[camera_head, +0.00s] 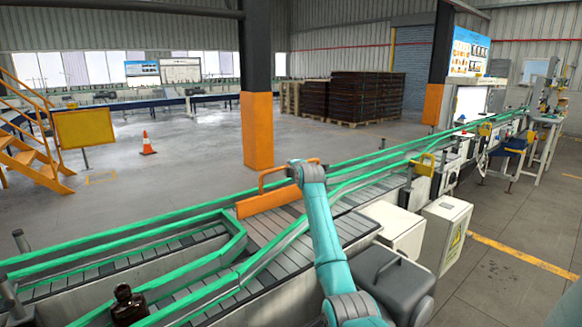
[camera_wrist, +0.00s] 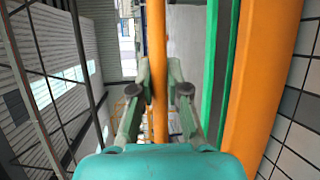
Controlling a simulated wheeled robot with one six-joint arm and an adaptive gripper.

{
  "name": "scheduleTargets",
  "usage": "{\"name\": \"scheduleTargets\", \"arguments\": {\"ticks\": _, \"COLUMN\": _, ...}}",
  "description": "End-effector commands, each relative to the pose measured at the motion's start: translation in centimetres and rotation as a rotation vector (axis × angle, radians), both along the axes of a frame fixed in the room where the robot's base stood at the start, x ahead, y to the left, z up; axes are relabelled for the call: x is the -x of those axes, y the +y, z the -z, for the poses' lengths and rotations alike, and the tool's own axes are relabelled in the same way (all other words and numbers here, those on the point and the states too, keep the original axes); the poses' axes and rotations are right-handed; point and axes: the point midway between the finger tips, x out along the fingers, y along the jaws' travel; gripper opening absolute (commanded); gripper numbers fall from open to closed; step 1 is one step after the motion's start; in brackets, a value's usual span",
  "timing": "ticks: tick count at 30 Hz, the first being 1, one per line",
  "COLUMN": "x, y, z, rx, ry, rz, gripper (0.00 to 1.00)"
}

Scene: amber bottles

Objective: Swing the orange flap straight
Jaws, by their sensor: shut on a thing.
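The orange flap (camera_head: 266,201) stands on edge over the conveyor where the lanes meet, close to the far green rail. Its lower edge slopes up to the right in the picture, roughly like that rail. An orange bar handle (camera_head: 277,171) rises above it. In the wrist view the handle bar (camera_wrist: 158,40) runs upright between the fingers of my gripper (camera_wrist: 158,88), which is shut on it. The flap's broad orange face (camera_wrist: 265,75) shows to the right there. In the head view my arm hides the fingers and the flap's right end.
Green guide rails (camera_head: 112,243) border the conveyor (camera_head: 290,262) on both sides. An amber bottle (camera_head: 130,304) stands at the lower left between rails. A white cabinet (camera_head: 443,236) and a grey box stand at the near side. An orange-based column (camera_head: 257,130) rises behind.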

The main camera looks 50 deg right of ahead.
Motion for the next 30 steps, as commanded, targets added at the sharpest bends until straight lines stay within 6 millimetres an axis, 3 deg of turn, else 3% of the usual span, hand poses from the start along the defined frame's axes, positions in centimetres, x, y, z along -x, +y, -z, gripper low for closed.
{"name": "scheduleTargets", "arguments": {"ticks": 13, "x": 0.1, "y": 0.0, "z": 0.2, "rx": -0.001, "ry": 0.003, "rz": -0.027, "gripper": 0.0}}
{"name": "scheduleTargets", "arguments": {"ticks": 14, "x": 0.1, "y": 0.0, "z": 0.3, "rx": -0.001, "ry": 0.003, "rz": -0.027, "gripper": 0.2}}
{"name": "scheduleTargets", "arguments": {"ticks": 16, "x": 0.1, "y": 0.0, "z": 0.2, "rx": -0.001, "ry": 0.003, "rz": -0.027, "gripper": 0.37}}
{"name": "scheduleTargets", "arguments": {"ticks": 17, "x": 0.1, "y": 0.0, "z": 0.2, "rx": -0.001, "ry": 0.003, "rz": -0.027, "gripper": 0.41}}
{"name": "scheduleTargets", "arguments": {"ticks": 26, "x": 0.0, "y": 0.0, "z": 0.0, "rx": 0.001, "ry": 0.001, "rz": -0.027, "gripper": 0.41}}
{"name": "scheduleTargets", "arguments": {"ticks": 30, "x": 0.0, "y": 0.0, "z": -1.2, "rx": 0.002, "ry": -0.001, "rz": -0.027, "gripper": 0.41}}
